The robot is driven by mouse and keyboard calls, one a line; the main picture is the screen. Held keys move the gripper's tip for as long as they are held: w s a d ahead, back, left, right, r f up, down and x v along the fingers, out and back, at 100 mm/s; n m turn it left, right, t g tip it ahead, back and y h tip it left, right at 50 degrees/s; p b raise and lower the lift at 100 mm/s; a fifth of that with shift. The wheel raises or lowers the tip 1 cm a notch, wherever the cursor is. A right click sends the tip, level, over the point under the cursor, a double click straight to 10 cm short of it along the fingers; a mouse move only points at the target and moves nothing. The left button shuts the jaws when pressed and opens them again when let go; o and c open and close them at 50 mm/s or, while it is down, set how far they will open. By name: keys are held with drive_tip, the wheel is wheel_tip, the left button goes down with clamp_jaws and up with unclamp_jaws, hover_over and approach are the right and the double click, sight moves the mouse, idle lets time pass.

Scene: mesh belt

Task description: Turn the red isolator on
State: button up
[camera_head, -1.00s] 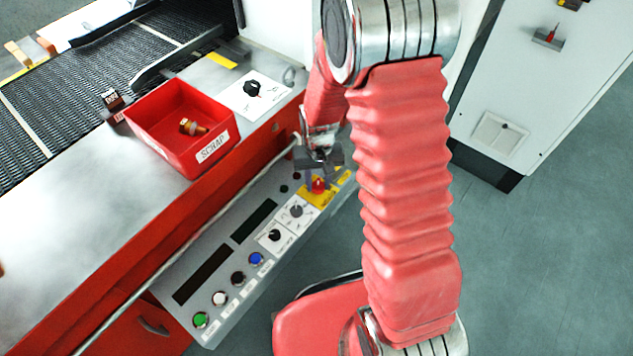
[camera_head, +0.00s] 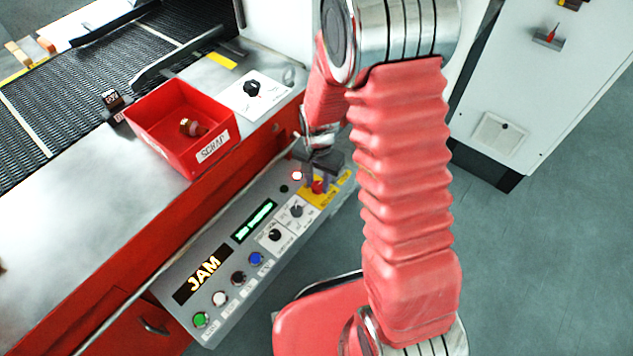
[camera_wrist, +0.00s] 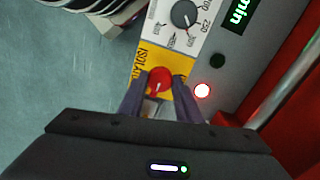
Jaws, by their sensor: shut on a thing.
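The red isolator (camera_head: 318,187) is a red rotary knob on a yellow plate at the upper right end of the sloping control panel. In the wrist view the red knob (camera_wrist: 159,80) sits between my two fingers, on the yellow plate marked ISOLATOR (camera_wrist: 147,62). My gripper (camera_head: 319,180) is shut on the knob, one finger on each side; it also shows in the wrist view (camera_wrist: 157,92). Part of the plate is hidden behind the fingers. The panel's large display (camera_head: 203,274) reads JAM, and a smaller green display (camera_head: 254,221) is lit.
A lit lamp (camera_wrist: 202,90) with a red rim and a dark button (camera_wrist: 217,60) sit beside the isolator. A dial (camera_wrist: 185,14) is close by. Several push buttons line the panel's lower end. A red SCRAP bin (camera_head: 174,153) stands on the bench behind.

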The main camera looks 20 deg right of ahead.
sight(318, 186)
drive_tip(key=shift+s+f, duration=0.2)
drive_tip(key=shift+s, duration=0.15)
drive_tip(key=o, duration=0.8)
drive_tip(key=shift+o, duration=1.3)
drive_tip(key=shift+w+r, duration=0.1)
drive_tip(key=shift+w, duration=0.05)
drive_tip(key=shift+w, duration=0.1)
drive_tip(key=shift+r, duration=0.15)
drive_tip(key=shift+w+r, duration=0.1)
drive_tip(key=shift+r, duration=0.5)
wheel_tip(318, 186, up, 12)
drive_tip(key=shift+r, duration=0.15)
